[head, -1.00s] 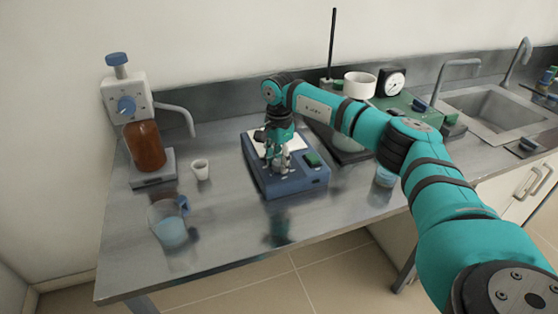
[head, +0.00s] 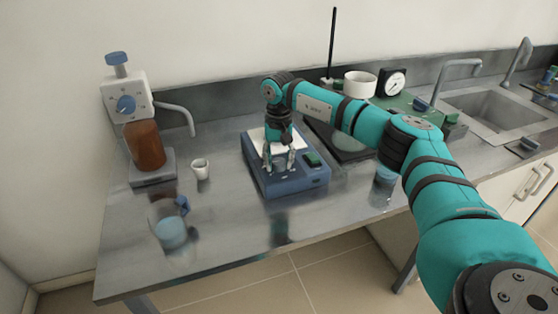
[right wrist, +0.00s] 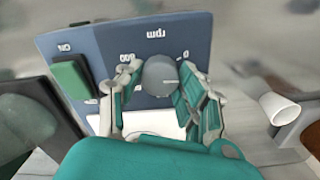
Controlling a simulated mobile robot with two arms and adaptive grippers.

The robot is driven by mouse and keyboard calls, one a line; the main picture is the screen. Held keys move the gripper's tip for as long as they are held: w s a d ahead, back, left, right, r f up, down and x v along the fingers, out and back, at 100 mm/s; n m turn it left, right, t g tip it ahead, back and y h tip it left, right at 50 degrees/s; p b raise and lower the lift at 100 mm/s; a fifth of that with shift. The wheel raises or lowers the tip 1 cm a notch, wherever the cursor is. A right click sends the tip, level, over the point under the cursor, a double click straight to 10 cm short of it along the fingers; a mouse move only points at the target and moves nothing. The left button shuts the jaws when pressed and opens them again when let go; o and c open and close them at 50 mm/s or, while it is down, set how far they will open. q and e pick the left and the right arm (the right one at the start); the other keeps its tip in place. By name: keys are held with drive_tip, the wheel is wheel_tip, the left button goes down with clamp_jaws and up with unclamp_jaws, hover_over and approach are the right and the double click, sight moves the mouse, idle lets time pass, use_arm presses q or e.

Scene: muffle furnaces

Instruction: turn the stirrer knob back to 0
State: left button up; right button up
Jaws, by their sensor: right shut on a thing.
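The stirrer (head: 293,185) is a blue box with a white top plate on the steel bench; it also shows upside down in the right wrist view (right wrist: 100,45). Its round grey knob (right wrist: 160,75) sits on the panel between my right gripper's fingers. A pale line on the knob points right in that view; a 0 mark is printed to the upper right of the knob. My right gripper (head: 279,167) points down and is shut on the knob, one finger on each side. The green switch (right wrist: 71,80) is left of the gripper there. My left gripper is not in view.
A small white cup (head: 201,169), a beaker of blue liquid (head: 171,232) and a dispenser with a brown bottle (head: 146,147) stand to the left. A dark plate device is behind my right arm. A sink (head: 495,108) is at the right.

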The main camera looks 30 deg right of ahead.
sight(279, 161)
drive_tip(key=n, duration=0.6)
drive_tip(key=shift+w+r+n, duration=0.1)
drive_tip(key=shift+r+n, duration=0.05)
drive_tip(key=shift+n, duration=0.15)
idle(0.3)
drive_tip(key=o, duration=0.9)
drive_tip(key=shift+o, duration=1.3)
wheel_tip(279, 161, up, 12)
